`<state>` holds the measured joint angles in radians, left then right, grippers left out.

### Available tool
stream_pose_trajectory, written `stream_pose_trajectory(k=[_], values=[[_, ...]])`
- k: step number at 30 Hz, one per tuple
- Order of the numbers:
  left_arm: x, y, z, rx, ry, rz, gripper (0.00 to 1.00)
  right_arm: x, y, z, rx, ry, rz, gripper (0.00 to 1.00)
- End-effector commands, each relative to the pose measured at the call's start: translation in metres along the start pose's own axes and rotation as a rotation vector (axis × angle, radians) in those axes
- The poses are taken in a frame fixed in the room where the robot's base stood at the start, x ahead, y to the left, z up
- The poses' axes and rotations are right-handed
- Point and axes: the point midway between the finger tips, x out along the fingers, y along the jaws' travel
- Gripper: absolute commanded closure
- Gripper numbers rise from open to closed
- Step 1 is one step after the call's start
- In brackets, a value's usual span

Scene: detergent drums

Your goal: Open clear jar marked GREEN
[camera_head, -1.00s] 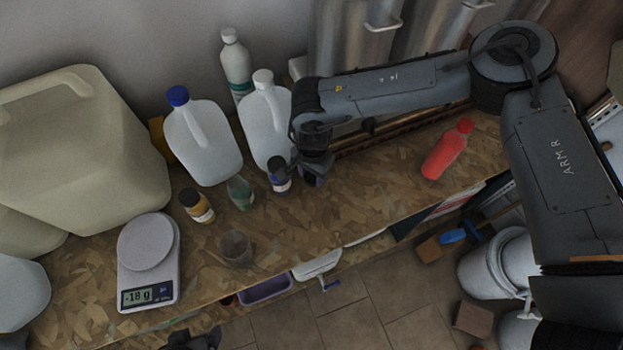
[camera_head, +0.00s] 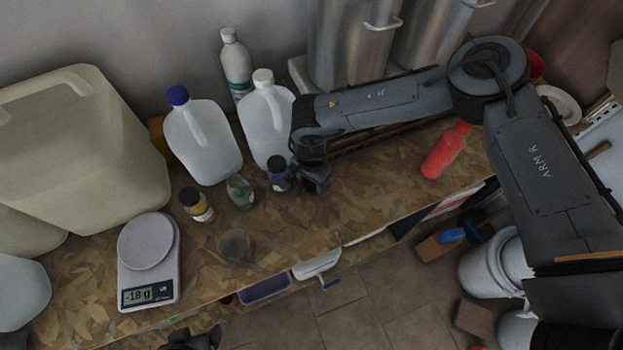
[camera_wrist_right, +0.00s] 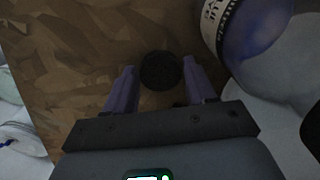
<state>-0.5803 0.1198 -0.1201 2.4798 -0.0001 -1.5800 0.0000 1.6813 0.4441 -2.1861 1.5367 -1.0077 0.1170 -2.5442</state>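The small clear jar with a green tint (camera_head: 240,192) stands upright on the bench; no dark cap shows on its top. My right gripper (camera_head: 314,181) is low over the bench to its right, beyond a blue-labelled jar (camera_head: 277,176). In the right wrist view, my right gripper (camera_wrist_right: 160,88) has its fingers apart, with a round black lid-like disc (camera_wrist_right: 160,70) between them. A gap shows on the disc's left; contact on the right is unclear. My left gripper (camera_head: 192,339) shows only partly at the bottom edge; its fingers are unclear.
A yellow-labelled jar (camera_head: 196,206), an empty clear cup (camera_head: 235,246) and a scale (camera_head: 148,262) reading -18 g stand to the left. White jugs (camera_head: 205,143) stand behind. A red bottle (camera_head: 446,150) lies on the right. The bench front between cup and bottle is clear.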

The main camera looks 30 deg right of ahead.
Motion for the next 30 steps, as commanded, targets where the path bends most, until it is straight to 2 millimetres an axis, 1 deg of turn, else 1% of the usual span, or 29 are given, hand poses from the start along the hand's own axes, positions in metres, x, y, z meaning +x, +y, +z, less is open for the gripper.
stream_pose_trajectory(k=[1,3,11,14,16,20,30], values=[[0.0,0.0,0.0,0.0,0.0,0.0,0.14,0.0,0.0,0.0,0.0,0.0,0.0,0.37],[0.0,0.0,0.0,0.0,0.0,0.0,0.14,0.0,0.0,0.0,0.0,0.0,0.0,0.28],[-0.001,0.0,0.0,0.0,0.0,0.0,0.14,-0.001,0.0,0.0,0.0,0.0,0.0,0.28],[-0.004,0.0,-0.001,0.0,0.0,0.0,0.14,-0.005,0.0,0.0,0.0,0.0,0.0,0.28],[-0.002,0.0,-0.001,0.0,0.001,0.0,0.14,-0.009,-0.001,0.0,0.0,0.0,-0.002,0.28],[-0.001,0.0,-0.001,0.0,0.001,0.0,0.14,-0.026,-0.001,0.0,0.0,-0.001,-0.003,0.28],[0.003,0.0,0.001,0.0,0.001,0.0,0.14,-0.087,-0.001,-0.001,0.0,0.0,-0.004,0.28]])
